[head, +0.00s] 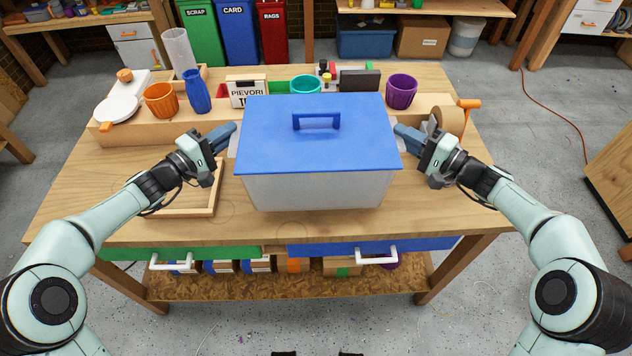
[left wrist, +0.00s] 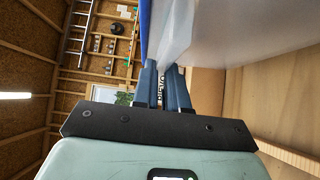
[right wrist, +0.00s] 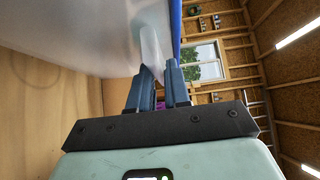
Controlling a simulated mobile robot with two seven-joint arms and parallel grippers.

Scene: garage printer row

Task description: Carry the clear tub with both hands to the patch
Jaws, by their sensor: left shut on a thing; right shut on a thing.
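The clear tub (head: 320,190) has a blue lid (head: 270,150) with a blue handle on top. It is upright over the middle of the workbench; I cannot tell whether its base touches the wood. My left gripper (head: 229,138) is shut on the tub's left side grip, and its fingers (left wrist: 164,88) pinch the pale tab in the left wrist view. My right gripper (head: 403,134) is shut on the right side grip, and its fingers (right wrist: 154,86) pinch that tab in the right wrist view. No patch is recognisable; the bench under the tub is hidden.
A shallow wooden tray (head: 215,197) lies left of the tub, partly behind my left arm. Behind are an orange cup (head: 160,100), a blue vase (head: 196,92), a teal bowl (head: 305,84), a purple cup (head: 401,91) and a tape roll (head: 450,120). The front left bench is bare.

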